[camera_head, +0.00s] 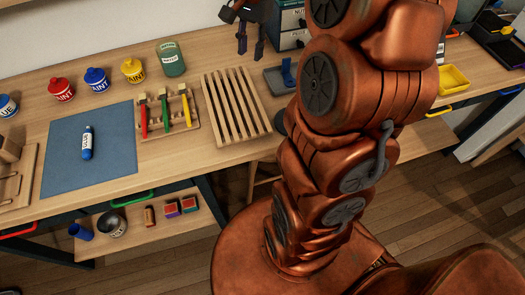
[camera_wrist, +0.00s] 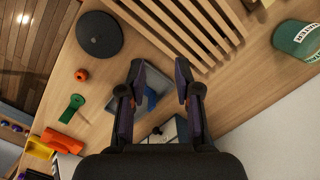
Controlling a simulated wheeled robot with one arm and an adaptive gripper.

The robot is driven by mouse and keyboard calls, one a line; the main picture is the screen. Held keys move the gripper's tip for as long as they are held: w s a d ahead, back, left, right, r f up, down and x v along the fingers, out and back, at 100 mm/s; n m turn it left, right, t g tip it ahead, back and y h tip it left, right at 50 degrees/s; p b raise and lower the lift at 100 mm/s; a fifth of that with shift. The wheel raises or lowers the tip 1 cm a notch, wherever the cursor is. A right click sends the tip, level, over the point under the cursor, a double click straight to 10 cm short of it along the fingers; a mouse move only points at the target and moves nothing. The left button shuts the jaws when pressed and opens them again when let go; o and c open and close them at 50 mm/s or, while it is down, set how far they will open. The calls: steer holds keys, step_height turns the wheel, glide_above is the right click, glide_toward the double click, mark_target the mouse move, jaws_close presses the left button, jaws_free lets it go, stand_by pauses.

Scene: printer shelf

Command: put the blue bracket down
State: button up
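The blue bracket (camera_head: 287,72) sits on a small grey tray (camera_head: 273,77) on the wooden bench, right of a slatted rack. In the wrist view the blue bracket (camera_wrist: 151,99) shows partly behind my fingers, with the grey tray (camera_wrist: 124,106) under it. My gripper (camera_head: 250,52) is above the back of the bench, left of the bracket and apart from it. In the wrist view my gripper (camera_wrist: 160,68) has its two fingers spread with nothing held between them.
The slatted wooden rack (camera_head: 222,108) stands beside the tray. A green jar (camera_head: 171,60) and several paint pots line the back left. A yellow bin (camera_head: 453,80) is at right. My arm hides part of the bench.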

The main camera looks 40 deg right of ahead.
steer(key=s+a+f+n, duration=0.2)
steer(key=s+a+n, duration=0.2)
steer(key=s, duration=0.4)
steer(key=s+a+f+n+g+h, duration=0.1)
steer(key=s+a+f+n, duration=0.1)
steer(key=s+a+n, duration=0.2)
steer(key=s+a+f+n, duration=0.2)
steer(key=s+a+n, duration=0.3)
steer(key=s, duration=0.6)
steer(key=shift+s+a+h, duration=0.3)
steer(key=shift+s+a, duration=0.05)
steer(key=shift+a, duration=0.45)
